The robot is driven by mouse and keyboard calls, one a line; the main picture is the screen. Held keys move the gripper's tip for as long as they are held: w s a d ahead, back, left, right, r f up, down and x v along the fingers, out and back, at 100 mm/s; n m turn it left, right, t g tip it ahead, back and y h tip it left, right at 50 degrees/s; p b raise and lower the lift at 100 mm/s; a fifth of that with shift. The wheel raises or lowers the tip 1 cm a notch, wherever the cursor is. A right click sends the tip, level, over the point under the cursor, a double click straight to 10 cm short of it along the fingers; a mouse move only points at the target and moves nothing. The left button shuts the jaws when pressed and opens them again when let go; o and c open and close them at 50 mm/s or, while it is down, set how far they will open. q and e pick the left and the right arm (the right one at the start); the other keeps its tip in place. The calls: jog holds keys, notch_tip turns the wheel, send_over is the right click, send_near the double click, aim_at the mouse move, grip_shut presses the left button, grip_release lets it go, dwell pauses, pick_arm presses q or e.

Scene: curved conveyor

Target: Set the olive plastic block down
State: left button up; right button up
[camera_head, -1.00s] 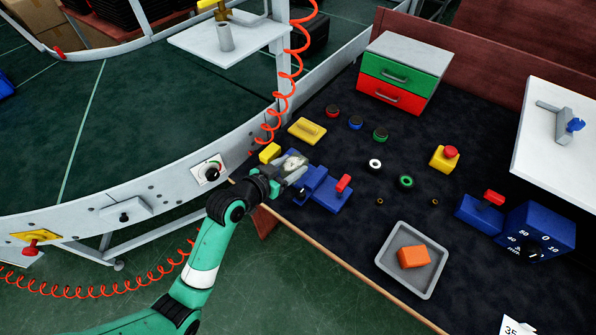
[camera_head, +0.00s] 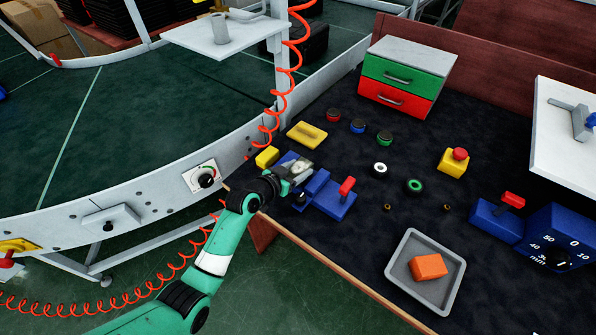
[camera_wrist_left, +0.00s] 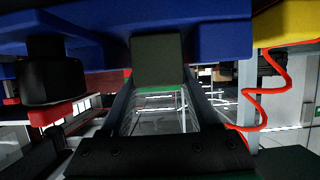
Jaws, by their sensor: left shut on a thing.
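The olive plastic block (camera_wrist_left: 157,60) shows dark and square between my left fingertips in the left wrist view. My left gripper (camera_wrist_left: 160,85) is shut on it. The blue fixture (camera_wrist_left: 220,40) lies right behind the block in that view; whether they touch I cannot tell. In the head view my left gripper (camera_head: 303,176) is at the left end of the blue fixture with a red handle (camera_head: 335,203), near the bench's front edge. The block cannot be made out there. My right gripper is not in view.
A yellow block (camera_head: 267,157) and a yellow plate (camera_head: 307,135) lie close beyond my gripper. A grey tray (camera_head: 398,262) holds an orange block (camera_head: 428,266). A red coiled hose (camera_head: 272,122) hangs nearby. The dark bench (camera_head: 330,245) is clear between fixture and tray.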

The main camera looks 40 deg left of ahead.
pick_arm(q)
jog(key=shift+w+f, duration=0.1)
jog(key=shift+f, duration=0.05)
jog(key=o, duration=1.5)
jog(key=shift+c, duration=0.2)
jog(key=shift+s+r, duration=0.25)
jog(key=shift+r, duration=0.15)
jog(key=p+v, duration=0.5)
jog(key=v, duration=0.6)
jog(key=shift+s, duration=0.3)
jog(key=shift+r, duration=0.1)
